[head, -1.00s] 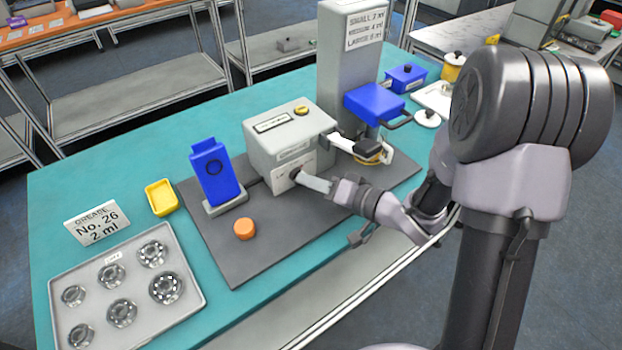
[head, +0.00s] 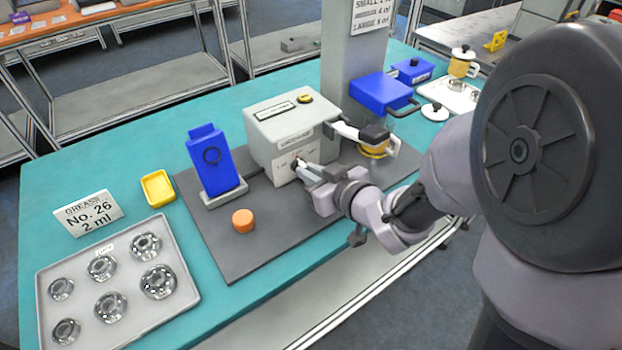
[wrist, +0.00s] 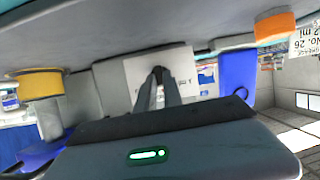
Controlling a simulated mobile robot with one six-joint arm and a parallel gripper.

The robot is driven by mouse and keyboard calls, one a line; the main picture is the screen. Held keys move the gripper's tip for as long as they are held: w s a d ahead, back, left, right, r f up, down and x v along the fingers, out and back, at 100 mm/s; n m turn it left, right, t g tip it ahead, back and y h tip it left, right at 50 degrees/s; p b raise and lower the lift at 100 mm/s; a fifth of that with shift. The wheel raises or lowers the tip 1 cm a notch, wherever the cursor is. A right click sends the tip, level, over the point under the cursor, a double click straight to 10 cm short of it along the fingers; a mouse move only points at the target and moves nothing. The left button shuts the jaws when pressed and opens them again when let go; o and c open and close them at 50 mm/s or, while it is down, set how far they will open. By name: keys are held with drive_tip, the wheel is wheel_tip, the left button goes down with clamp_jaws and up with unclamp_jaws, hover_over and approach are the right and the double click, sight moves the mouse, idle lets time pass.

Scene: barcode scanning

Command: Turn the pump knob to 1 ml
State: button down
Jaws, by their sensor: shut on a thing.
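The pump (head: 262,150) is a grey box with a small display on top and a white dial plate (head: 284,170) on its front. The small dark pump knob (head: 297,162) is on that plate, mostly hidden by my fingers in the head view. My gripper (head: 302,168) reaches it from the front right and is shut on the knob. In the wrist view, which is upside down, the fingers (wrist: 160,85) close together on the dark knob (wrist: 158,72) in front of the white plate (wrist: 135,72). The knob's pointer and plate marks are too small to read.
A blue holder (head: 212,168) and an orange cap (head: 243,220) stand on the dark mat, left of my arm. A nozzle with a yellow-banded container (head: 374,150) sits close on the right. A bearing tray (head: 190,300), yellow dish (head: 158,187) and grease sign (head: 88,218) are farther left.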

drive_tip(key=shift+a+n+t+h+b, duration=0.1)
drive_tip(key=shift+n+t+h+b, duration=0.2)
drive_tip(key=shift+n+h+b, duration=0.4)
drive_tip(key=shift+s, duration=0.1)
drive_tip(key=c, duration=1.5)
unclamp_jaws()
